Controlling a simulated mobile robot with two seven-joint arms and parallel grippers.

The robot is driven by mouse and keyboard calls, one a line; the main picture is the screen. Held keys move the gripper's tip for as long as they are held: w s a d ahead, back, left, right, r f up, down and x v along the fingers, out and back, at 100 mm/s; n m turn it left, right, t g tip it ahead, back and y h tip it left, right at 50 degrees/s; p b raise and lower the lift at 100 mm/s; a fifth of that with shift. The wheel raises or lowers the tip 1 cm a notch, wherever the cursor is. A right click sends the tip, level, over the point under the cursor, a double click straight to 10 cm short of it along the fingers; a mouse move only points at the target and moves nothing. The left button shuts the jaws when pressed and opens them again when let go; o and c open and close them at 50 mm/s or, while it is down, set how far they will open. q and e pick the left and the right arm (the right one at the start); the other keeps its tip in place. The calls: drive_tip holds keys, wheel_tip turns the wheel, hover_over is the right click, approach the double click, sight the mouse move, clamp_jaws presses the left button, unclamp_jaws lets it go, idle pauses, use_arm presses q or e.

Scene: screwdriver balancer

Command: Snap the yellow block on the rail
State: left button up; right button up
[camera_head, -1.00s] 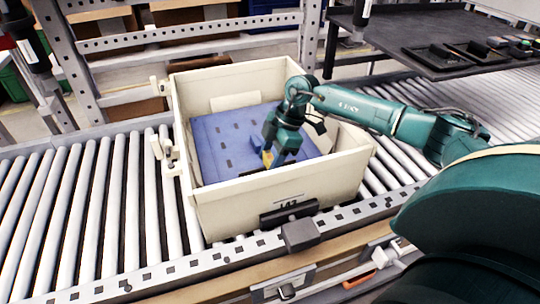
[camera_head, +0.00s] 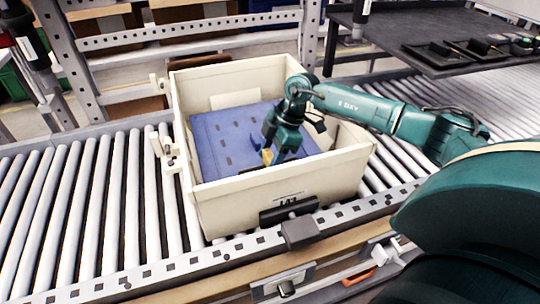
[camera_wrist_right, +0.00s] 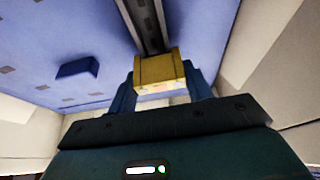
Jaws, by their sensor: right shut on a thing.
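The yellow block (camera_wrist_right: 160,70) is between the blue fingers of my right gripper (camera_wrist_right: 163,88), which is shut on it. In the right wrist view the block is at the end of a dark metal rail (camera_wrist_right: 143,22) and seems to overlap it; I cannot tell whether it is seated. In the head view a small part of the yellow block (camera_head: 267,156) shows at the tip of my right gripper (camera_head: 278,154), inside the cream box. The rail is mostly hidden there by the gripper and the box's front wall. My left gripper is not in view.
The cream box (camera_head: 250,205) stands on a roller conveyor (camera_head: 95,205), its walls rising around my right gripper. A blue panel (camera_head: 215,135) with slots lies in it. A small blue block (camera_wrist_right: 77,68) sits on the panel. A dark shelf with trays (camera_head: 450,50) is at the back right.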

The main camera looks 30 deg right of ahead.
drive_tip(key=shift+f, duration=0.3)
drive_tip(key=shift+p, duration=0.35)
idle(0.4)
drive_tip(key=o, duration=1.2)
drive_tip(key=shift+r, duration=0.1)
drive_tip(key=v, duration=1.3)
